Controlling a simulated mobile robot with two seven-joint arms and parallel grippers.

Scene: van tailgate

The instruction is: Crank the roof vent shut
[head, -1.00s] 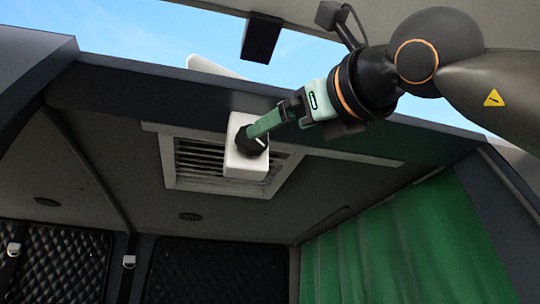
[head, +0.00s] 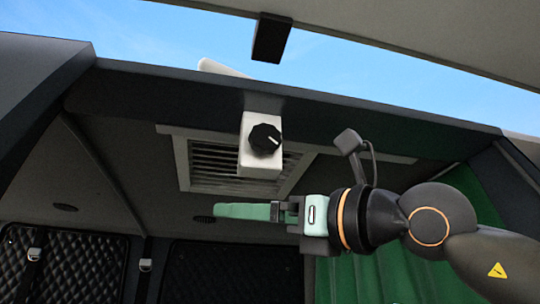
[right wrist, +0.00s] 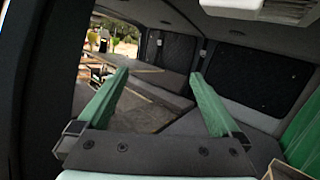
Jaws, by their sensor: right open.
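The crank is a black round knob (head: 265,139) with a white pointer line, on a white box (head: 258,166) below the roof edge. The line points to the right and slightly down. The slatted roof vent (head: 212,166) is in the ceiling behind the box, partly hidden by it. A white lid (head: 222,68) shows tilted up above the roof edge. My right gripper (head: 218,211) is below the knob and apart from it. In the right wrist view its green fingers (right wrist: 158,95) are spread with nothing between them. My left gripper is not in view.
The dark roof edge (head: 340,122) runs across above the box. A green curtain (head: 380,275) hangs at the right behind my arm. Quilted black panels (head: 65,265) line the back. Open space lies left of my gripper.

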